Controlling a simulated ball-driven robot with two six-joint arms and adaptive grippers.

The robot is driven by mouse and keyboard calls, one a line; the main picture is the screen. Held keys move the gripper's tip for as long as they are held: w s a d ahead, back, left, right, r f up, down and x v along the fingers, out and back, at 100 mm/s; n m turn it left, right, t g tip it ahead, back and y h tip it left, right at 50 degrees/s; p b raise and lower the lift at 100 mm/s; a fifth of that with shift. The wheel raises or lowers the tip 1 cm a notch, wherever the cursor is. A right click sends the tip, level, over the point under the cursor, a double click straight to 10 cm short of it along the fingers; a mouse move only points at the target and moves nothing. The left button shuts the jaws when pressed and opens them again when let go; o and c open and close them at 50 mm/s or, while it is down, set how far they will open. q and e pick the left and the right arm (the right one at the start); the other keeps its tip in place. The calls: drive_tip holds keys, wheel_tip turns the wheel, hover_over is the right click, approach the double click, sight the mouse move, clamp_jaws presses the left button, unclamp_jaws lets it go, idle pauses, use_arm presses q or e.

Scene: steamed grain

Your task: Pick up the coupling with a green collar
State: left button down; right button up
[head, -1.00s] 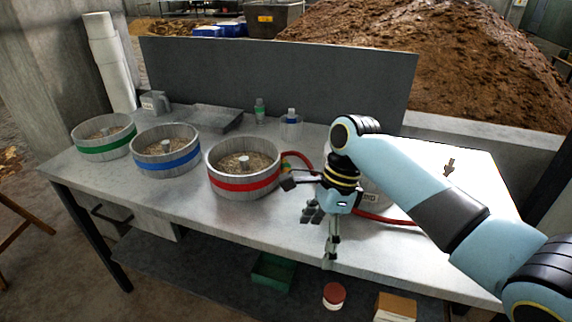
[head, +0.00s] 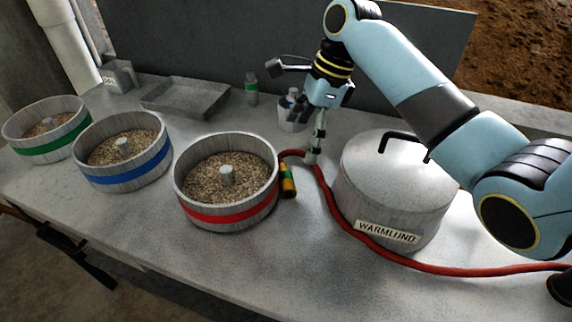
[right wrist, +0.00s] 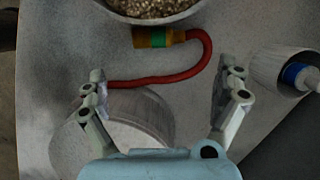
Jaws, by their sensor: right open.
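The coupling (head: 288,180) is a short brass-yellow piece with a green collar on the end of a red hose. It lies on the table just right of the red-banded tub. It also shows at the top of the right wrist view (right wrist: 152,38), beside the tub's rim. My right gripper (head: 308,138) is open and empty, above the table behind the coupling. In the right wrist view its two fingers (right wrist: 164,76) are spread wide, with the hose passing below between them and the coupling beyond their tips. My left gripper is not in view.
The red-banded tub (head: 228,213) of grain stands left of the coupling. A lidded pot (head: 388,200) stands right, with the hose (head: 350,226) running past its front. Behind are a white cup (head: 290,122) holding a blue-marked bottle, and a green-banded bottle (head: 251,90). The front table is clear.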

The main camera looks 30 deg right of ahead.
sight(287, 175)
drive_tip(key=x, duration=0.4)
drive_tip(key=shift+s+a, duration=0.1)
drive_tip(key=shift+a, duration=0.05)
drive_tip(key=shift+f+b, duration=0.3)
drive_tip(key=shift+f, duration=0.05)
drive_tip(key=x, duration=0.4)
drive_tip(key=shift+a+f, duration=0.2)
drive_tip(key=shift+a, duration=0.05)
drive_tip(key=shift+w+a+f+b, duration=0.1)
drive_tip(key=shift+w+f+b, duration=0.2)
drive_tip(key=shift+f, duration=0.15)
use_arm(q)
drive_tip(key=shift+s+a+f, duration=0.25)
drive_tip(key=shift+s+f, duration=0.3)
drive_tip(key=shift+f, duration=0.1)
use_arm(e)
drive_tip(key=shift+s, duration=0.1)
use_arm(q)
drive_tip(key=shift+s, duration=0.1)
use_arm(e)
drive_tip(key=c, duration=0.5)
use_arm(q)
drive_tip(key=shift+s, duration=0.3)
use_arm(e)
drive_tip(key=shift+s, duration=0.15)
drive_tip(key=c, duration=1.2)
